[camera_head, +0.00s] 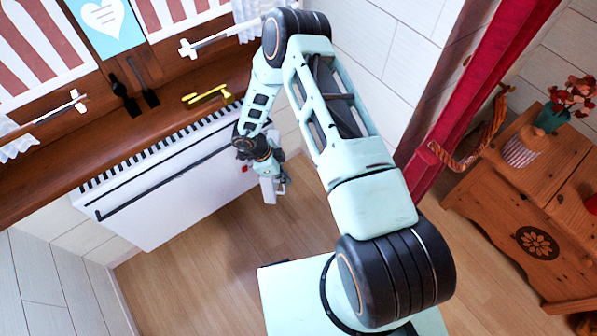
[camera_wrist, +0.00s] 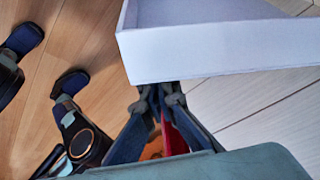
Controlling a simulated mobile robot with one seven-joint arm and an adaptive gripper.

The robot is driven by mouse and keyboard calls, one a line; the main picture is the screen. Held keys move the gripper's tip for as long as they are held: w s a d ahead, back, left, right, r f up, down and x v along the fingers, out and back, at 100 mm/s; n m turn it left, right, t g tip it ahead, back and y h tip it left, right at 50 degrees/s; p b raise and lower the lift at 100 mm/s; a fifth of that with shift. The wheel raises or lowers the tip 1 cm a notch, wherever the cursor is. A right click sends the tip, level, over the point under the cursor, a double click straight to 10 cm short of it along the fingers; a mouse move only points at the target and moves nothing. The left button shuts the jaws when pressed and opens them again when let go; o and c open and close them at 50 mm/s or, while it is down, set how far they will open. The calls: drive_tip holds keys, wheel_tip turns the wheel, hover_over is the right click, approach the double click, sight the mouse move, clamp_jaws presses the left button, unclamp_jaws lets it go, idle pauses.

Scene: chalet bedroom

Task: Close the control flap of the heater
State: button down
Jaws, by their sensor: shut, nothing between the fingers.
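The white heater (camera_head: 165,190) hangs on the wall under the wooden sill, with a dark slotted grille along its top and a small red mark near its right end. My gripper (camera_head: 272,186) is shut at the right end of the heater, low in front of it, beside a small pale block-like piece. I cannot tell whether that piece is the control flap. In the wrist view, a white box-edged part (camera_wrist: 215,62) crosses above my gripper (camera_wrist: 160,92) and hides its fingertips. Whether they touch it is unclear. The flap's angle cannot be read.
The wooden sill (camera_head: 130,140) above the heater carries a yellow object (camera_head: 205,95) and dark items (camera_head: 132,90). A red curtain (camera_head: 470,90) and wooden cabinet (camera_head: 535,200) stand at right. The wood floor (camera_head: 200,250) before the heater is clear.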

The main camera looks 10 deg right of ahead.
drive_tip(key=a, duration=0.3)
drive_tip(key=shift+w+a+f+m, duration=0.1)
drive_tip(key=shift+w+a+m, duration=0.05)
drive_tip(key=shift+w+m, duration=0.15)
drive_tip(key=shift+w+a+b, duration=0.2)
drive_tip(key=shift+a, duration=0.3)
drive_tip(key=shift+w+a+b, duration=0.15)
drive_tip(key=shift+w+a, duration=0.05)
drive_tip(key=shift+a, duration=0.3)
